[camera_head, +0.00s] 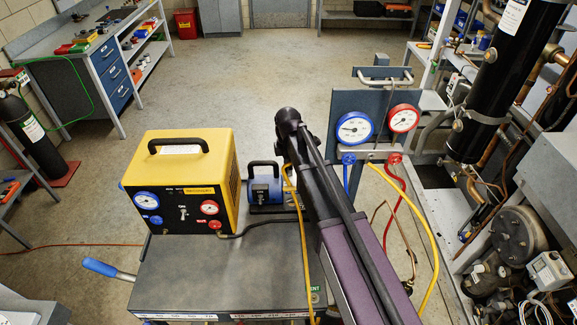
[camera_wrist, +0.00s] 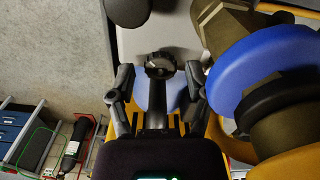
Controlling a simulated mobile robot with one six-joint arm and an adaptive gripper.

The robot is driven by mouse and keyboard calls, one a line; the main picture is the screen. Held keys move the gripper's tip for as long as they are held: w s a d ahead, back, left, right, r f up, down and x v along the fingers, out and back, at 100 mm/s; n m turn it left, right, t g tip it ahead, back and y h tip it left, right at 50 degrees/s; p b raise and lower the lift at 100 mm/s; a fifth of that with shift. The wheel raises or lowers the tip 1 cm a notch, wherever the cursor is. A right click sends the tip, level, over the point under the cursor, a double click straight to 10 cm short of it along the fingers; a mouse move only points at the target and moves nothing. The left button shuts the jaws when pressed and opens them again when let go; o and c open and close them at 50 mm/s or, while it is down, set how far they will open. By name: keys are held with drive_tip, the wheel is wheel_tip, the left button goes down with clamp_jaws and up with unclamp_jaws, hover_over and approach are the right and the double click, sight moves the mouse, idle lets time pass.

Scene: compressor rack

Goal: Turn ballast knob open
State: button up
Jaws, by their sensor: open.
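A small black ribbed knob (camera_wrist: 160,65), which I take to be the ballast knob, shows in the wrist view on a pale grey surface with blue below it. My gripper (camera_wrist: 157,76) is open, one finger on each side of the knob, with a visible gap on both sides. I cannot tell how far it is from the fingertips in depth. In the head view the blue vacuum pump (camera_head: 263,191) with its black handle stands right of the yellow recovery unit (camera_head: 176,170). My gripper and the knob do not show there; my arm covers the area right of the pump.
A large blue disc (camera_wrist: 262,75) on a dark body is close to the right finger. Yellow hoses (camera_head: 292,190) run beside the pump. A gauge panel (camera_head: 372,110) stands behind my arm, and the compressor rack (camera_head: 490,150) is at the right. Open floor lies beyond the cart.

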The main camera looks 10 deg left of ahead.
drive_tip(key=shift+m, duration=1)
drive_tip(key=c, duration=0.9)
